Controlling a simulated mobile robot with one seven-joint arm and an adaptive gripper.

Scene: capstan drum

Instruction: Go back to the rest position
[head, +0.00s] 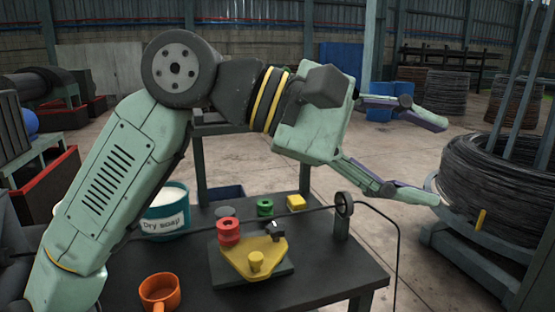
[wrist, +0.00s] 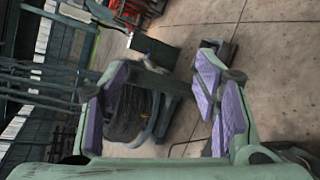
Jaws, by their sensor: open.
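My gripper (head: 437,160) is open and empty in the head view. It is raised above the dark table (head: 330,268), and its fingers point right, past the table's right edge. In the wrist view my gripper (wrist: 165,110) shows two spread fingers with purple pads, with nothing between them but the background. My arm reaches across the head view from the lower left, over the table.
On the table are a yellow plate (head: 238,258) with a peg, red rings (head: 229,233), a green spool (head: 265,207), a yellow block (head: 297,202), an orange mug (head: 160,292) and a soap tub (head: 166,212). A wire coil (head: 490,185) stands right of my gripper.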

